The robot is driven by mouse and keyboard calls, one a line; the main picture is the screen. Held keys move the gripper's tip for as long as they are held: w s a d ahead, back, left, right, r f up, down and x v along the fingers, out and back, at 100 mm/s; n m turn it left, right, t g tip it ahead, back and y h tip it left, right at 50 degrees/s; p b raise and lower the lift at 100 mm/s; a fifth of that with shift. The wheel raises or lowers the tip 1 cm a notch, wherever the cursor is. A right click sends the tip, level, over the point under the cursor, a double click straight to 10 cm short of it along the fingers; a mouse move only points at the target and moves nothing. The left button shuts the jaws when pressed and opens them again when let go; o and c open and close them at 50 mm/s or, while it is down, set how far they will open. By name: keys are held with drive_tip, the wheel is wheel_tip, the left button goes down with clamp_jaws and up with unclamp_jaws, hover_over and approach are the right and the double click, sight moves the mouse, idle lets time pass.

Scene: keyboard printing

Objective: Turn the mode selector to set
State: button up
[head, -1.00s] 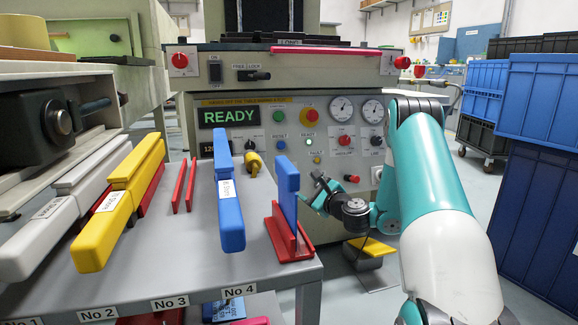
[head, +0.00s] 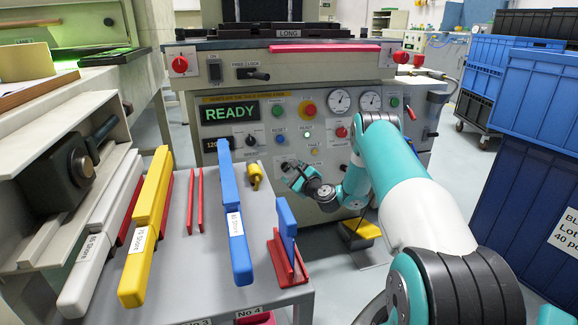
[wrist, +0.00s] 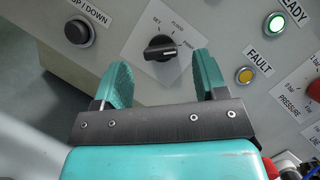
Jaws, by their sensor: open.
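The mode selector (wrist: 160,48) is a black rotary knob on a pale label plate in the wrist view. The plate reads SET at its upper left, with two more positions further right. The knob's grip bar lies roughly across the picture; which mark it points to is hard to tell. My gripper (wrist: 162,75) is open and empty. Its two teal fingers stand left and right of the knob and a little below it in the picture; I see no contact. In the head view my gripper (head: 290,172) is in front of the grey control panel (head: 375,157), and the selector cannot be made out there.
The UP/DOWN button (wrist: 78,31), yellow FAULT lamp (wrist: 245,75) and green READY lamp (wrist: 275,22) surround the selector. A side table with a yellow bar (head: 148,225) and blue bars (head: 233,225) stands at front left. Blue crates (head: 530,150) stand at right.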

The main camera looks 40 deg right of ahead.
sight(286, 167)
drive_tip(key=shift+w+d, duration=0.15)
drive_tip(key=shift+w, duration=0.6)
drive_tip(key=shift+w+d, duration=0.1)
drive_tip(key=shift+w, duration=0.6)
drive_tip(key=shift+c, duration=0.5)
drive_tip(key=c, duration=0.8)
